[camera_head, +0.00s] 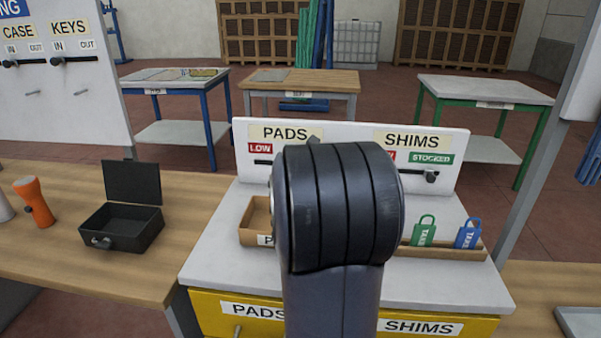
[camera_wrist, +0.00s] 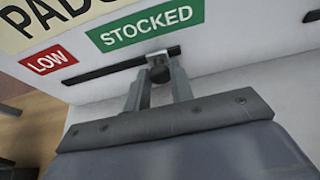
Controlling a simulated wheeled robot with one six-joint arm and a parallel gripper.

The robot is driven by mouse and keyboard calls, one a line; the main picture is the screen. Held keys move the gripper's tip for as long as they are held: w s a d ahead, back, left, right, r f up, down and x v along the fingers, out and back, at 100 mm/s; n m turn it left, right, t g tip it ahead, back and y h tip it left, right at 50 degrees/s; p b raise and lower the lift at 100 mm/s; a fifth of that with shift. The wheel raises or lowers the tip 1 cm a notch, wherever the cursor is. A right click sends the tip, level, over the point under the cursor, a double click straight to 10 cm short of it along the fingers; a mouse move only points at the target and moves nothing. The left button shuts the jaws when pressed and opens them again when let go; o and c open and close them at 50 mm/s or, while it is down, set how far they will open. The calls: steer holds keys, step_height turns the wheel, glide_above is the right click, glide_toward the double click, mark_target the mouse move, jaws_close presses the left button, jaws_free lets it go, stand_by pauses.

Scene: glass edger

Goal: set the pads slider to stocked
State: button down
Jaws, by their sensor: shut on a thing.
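The pads slider knob (camera_wrist: 159,73) sits at the right part of its dark slot (camera_wrist: 110,72) in the wrist view, below the green STOCKED label (camera_wrist: 145,28). The red LOW label (camera_wrist: 47,61) is at the slot's left end. My gripper (camera_wrist: 160,86) is shut on the knob, one finger on each side. In the head view the white board (camera_head: 350,140) carries the PADS sign (camera_head: 286,133) and the LOW label (camera_head: 260,148). My arm hides the pads knob, its STOCKED label and my fingers there.
The shims slider knob (camera_head: 431,177) stands under its own STOCKED label (camera_head: 430,158). Below the board are a wooden bin (camera_head: 251,222), a green tag (camera_head: 424,230) and a blue tag (camera_head: 468,233). An open black case (camera_head: 120,225) and an orange tool (camera_head: 34,201) are at left.

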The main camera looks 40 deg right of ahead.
steer(key=shift+s+d, duration=0.1)
steer(key=shift+d, duration=0.05)
steer(key=c, duration=1.3)
jaws_free()
steer(key=shift+s, duration=0.1)
steer(key=shift+o, duration=0.2)
steer(key=p+v, duration=0.2)
steer(key=v, duration=0.8)
steer(key=shift+s+a+r, duration=0.2)
steer(key=shift+a+r, duration=0.05)
steer(key=shift+a, duration=0.05)
